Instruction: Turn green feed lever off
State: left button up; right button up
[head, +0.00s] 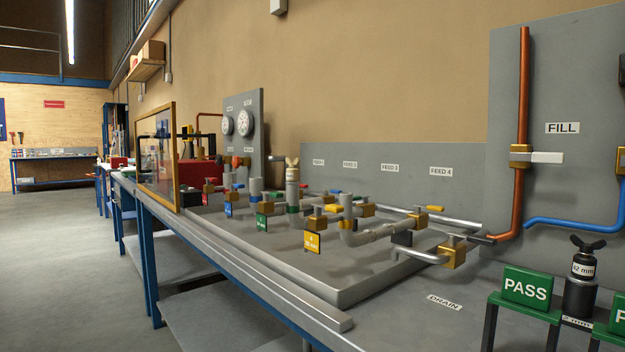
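The feed valves stand in a row on the grey bench panel, with coloured tags. The green tag (262,222) hangs in front of a brass valve (266,207), between the blue tag (228,209) and the yellow tag (312,243). A small lever (281,195) shows by this valve, partly crowded by the pipes behind; its exact angle is too small to tell. A grey upright pipe with a green band (292,209) stands just right of it. Neither of my grippers is in view.
A yellow-framed clear screen (157,158) stands at the left edge of the bench. Gauges (244,122) are behind. A copper fill pipe (522,110), PASS block (527,288) and black fitting (580,290) are on the right. The bench's front rail (250,281) is clear.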

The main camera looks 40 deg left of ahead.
aim_at(365, 197)
jog(key=i+j+z, duration=0.15)
jog(key=j, duration=1.05)
jog(key=i+j+z, duration=0.2)
jog(key=j, duration=1)
jog(key=j+z, duration=0.15)
jog(key=j, duration=1.05)
jog(key=i, duration=0.35)
